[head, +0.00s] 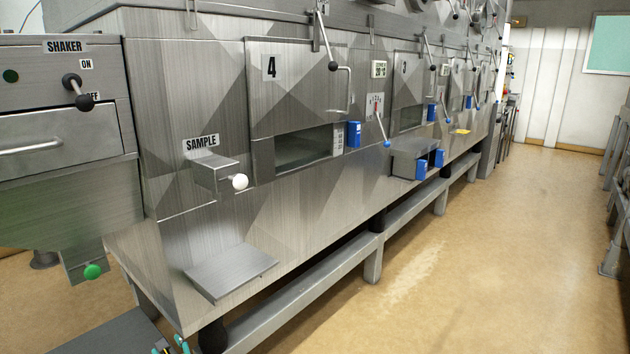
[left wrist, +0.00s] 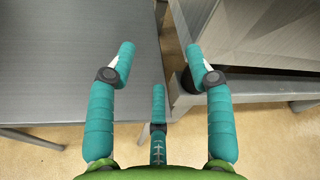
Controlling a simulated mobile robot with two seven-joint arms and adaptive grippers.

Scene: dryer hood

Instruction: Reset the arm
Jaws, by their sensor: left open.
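My left gripper (left wrist: 160,60) has teal fingers with a green base. In the left wrist view its fingers stand wide apart with nothing between them, so it is open and empty. In the head view only its teal fingertips (head: 170,346) show at the bottom edge, near the lower front corner of the dryer hood (head: 200,255). The rest of my left arm is out of the head view. My right gripper is in neither view.
A grey surface (left wrist: 75,75) lies left of the fingers, and a metal frame (left wrist: 240,85) stands to the right. The floor aisle (head: 450,250) at right is clear.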

